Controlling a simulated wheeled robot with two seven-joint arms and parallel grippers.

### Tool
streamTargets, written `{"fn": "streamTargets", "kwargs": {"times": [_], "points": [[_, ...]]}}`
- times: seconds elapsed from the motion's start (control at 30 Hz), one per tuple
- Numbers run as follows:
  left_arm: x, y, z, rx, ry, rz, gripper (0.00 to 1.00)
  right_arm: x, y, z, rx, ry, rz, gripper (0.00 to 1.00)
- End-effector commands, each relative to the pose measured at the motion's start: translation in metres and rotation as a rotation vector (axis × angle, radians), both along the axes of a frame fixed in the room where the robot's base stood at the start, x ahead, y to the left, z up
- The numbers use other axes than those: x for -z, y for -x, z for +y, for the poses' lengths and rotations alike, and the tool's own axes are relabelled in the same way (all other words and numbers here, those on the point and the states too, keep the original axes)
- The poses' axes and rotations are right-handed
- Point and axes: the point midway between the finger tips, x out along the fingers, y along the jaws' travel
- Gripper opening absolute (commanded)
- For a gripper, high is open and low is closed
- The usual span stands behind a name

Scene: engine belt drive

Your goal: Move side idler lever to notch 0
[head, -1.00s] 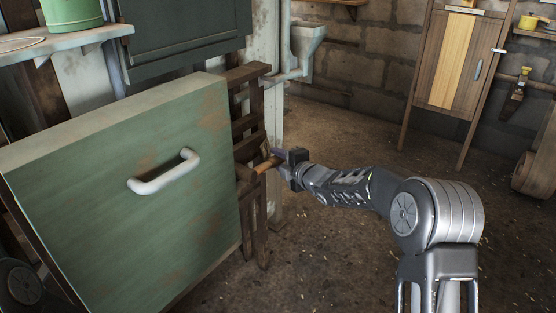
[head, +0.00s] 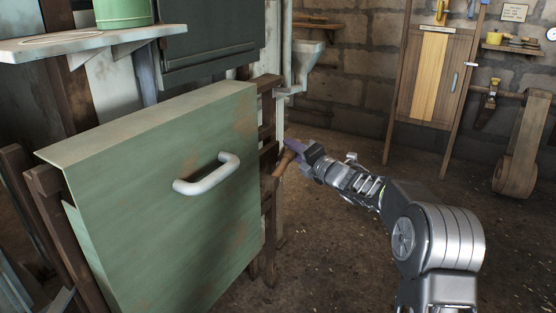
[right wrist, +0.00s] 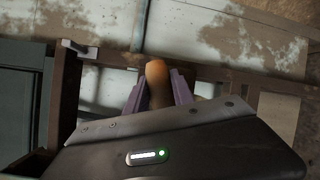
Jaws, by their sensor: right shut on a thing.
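A wooden lever handle (head: 283,164) sticks out from the right side of the dark wooden frame, beside the green panel. My right gripper (head: 293,150) is at this handle. In the right wrist view the handle's rounded orange-brown end (right wrist: 157,76) lies between the two purple fingers of my right gripper (right wrist: 157,90), which is shut on it. The lever's inner end and the notches are hidden or too small to make out. My left gripper is not in view.
A large green panel with a white handle (head: 207,174) fills the left, close to my right gripper. Dark wooden posts (head: 268,100) stand behind it. A shelf holds a green container (head: 122,12). The floor (head: 330,240) at the right is clear.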

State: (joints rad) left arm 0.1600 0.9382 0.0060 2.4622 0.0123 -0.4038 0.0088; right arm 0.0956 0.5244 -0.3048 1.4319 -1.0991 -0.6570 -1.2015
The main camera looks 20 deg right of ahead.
Motion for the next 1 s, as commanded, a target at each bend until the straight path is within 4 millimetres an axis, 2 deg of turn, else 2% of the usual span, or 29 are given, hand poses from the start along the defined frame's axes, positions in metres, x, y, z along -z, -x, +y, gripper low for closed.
{"fn": "streamTargets", "kwargs": {"times": [0.43, 0.47, 0.5, 0.7, 1.0], "points": [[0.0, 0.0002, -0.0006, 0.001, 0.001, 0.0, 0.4, -0.0025, 0.0001, -0.0051, -0.004, 0.015, -0.013, 0.0], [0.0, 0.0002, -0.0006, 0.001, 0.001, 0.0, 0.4, -0.0026, 0.0001, -0.005, -0.004, 0.015, -0.013, 0.32], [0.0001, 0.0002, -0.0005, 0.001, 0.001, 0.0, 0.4, -0.0026, 0.0001, -0.005, -0.004, 0.014, -0.013, 0.35], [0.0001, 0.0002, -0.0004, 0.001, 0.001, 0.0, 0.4, -0.0023, 0.0, -0.0052, -0.003, 0.013, -0.012, 0.5], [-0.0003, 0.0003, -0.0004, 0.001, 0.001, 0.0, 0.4, -0.0023, 0.0017, -0.0059, -0.003, 0.011, -0.01, 0.5]]}}
